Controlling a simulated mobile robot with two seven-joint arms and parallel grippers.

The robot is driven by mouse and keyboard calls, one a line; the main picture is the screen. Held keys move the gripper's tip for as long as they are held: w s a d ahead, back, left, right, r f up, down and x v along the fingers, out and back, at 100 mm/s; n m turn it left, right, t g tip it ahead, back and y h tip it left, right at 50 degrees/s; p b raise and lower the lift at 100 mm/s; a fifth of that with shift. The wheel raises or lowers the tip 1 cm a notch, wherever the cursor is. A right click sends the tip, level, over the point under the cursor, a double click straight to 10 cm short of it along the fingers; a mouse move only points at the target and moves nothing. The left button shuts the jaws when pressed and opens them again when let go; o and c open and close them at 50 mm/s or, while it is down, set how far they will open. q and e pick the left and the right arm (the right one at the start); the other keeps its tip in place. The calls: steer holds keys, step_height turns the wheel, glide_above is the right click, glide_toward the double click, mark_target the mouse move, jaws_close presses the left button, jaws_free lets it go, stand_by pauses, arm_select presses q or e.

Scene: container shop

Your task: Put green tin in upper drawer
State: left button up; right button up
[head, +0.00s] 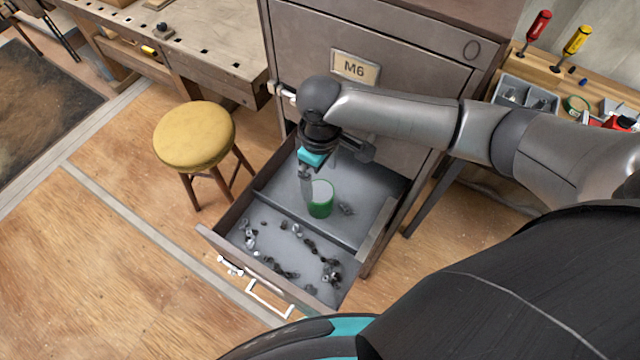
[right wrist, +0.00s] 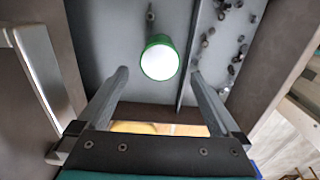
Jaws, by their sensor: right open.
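The green tin (head: 320,200) has a pale top and stands in the open drawer (head: 374,243), in the rear compartment behind a divider. My right gripper (head: 307,190) points down into the drawer beside the tin. In the right wrist view the green tin (right wrist: 160,60) shows just beyond and between the two spread fingers (right wrist: 159,78), with a gap on each side. The right gripper is open and holds nothing. My left gripper is not in view.
The drawer's front compartment holds several small metal parts (head: 310,243). The grey cabinet front with an M6 label (head: 354,68) rises behind it. A yellow stool (head: 195,136) stands left of the drawer. A workbench (head: 190,45) is at back left, and a tool shelf (head: 545,68) at right.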

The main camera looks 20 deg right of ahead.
steer(key=shift+r, duration=1.75)
